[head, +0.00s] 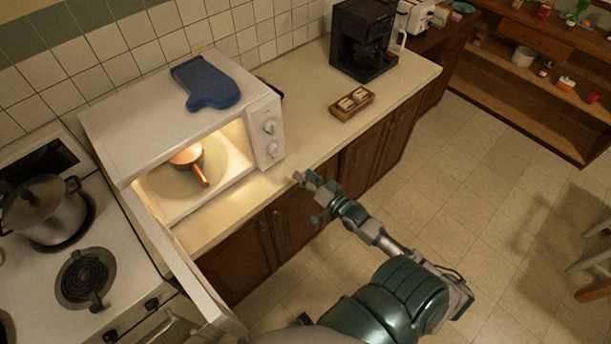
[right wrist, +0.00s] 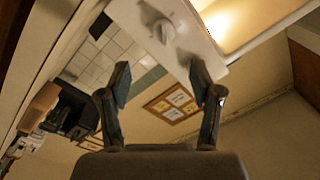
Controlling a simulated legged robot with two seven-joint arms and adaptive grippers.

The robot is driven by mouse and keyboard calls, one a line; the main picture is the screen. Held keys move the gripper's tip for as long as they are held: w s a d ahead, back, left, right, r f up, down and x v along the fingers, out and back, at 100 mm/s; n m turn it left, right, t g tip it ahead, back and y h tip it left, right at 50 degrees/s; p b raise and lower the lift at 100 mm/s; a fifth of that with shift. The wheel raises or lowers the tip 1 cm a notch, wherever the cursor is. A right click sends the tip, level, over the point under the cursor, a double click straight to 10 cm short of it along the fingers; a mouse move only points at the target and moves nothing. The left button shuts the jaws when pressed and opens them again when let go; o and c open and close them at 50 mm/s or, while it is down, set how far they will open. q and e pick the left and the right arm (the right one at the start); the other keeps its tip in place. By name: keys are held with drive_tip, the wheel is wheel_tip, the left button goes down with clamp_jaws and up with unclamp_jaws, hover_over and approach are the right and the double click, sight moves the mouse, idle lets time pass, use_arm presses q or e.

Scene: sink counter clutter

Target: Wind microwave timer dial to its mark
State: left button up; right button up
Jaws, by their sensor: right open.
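The white microwave (head: 141,106) stands on the counter with its door (head: 178,262) swung wide open. Its lit inside holds a small copper-coloured pan (head: 190,156) on the turntable. Two dials sit one above the other on the right panel: an upper dial (head: 269,127) and a lower dial (head: 273,149). The right wrist view shows the panel (right wrist: 184,22) tilted, with one dial (right wrist: 163,31) clear. The dial marks are too small to read. My right gripper (head: 305,181) is open and empty, in front of the counter edge, apart from the dials. My left gripper is not in view.
A blue oven mitt (head: 206,83) lies on the microwave. A small wooden tray (head: 351,104) and a black coffee maker (head: 364,40) stand to the right on the counter. A stove with a pot (head: 45,210) is at left. The counter (head: 306,135) beside the panel is clear.

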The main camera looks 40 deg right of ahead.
drive_tip(key=n+h+b, duration=0.1)
drive_tip(key=n+b, duration=0.6)
drive_tip(key=b, duration=0.1)
approach(275, 150)
drive_tip(key=w, duration=0.6)
drive_tip(key=w+f, duration=0.1)
drive_tip(key=w, duration=0.2)
drive_tip(key=shift+w+a+p, duration=0.1)
drive_tip(key=shift+a+p, duration=0.05)
drive_tip(key=shift+p, duration=0.25)
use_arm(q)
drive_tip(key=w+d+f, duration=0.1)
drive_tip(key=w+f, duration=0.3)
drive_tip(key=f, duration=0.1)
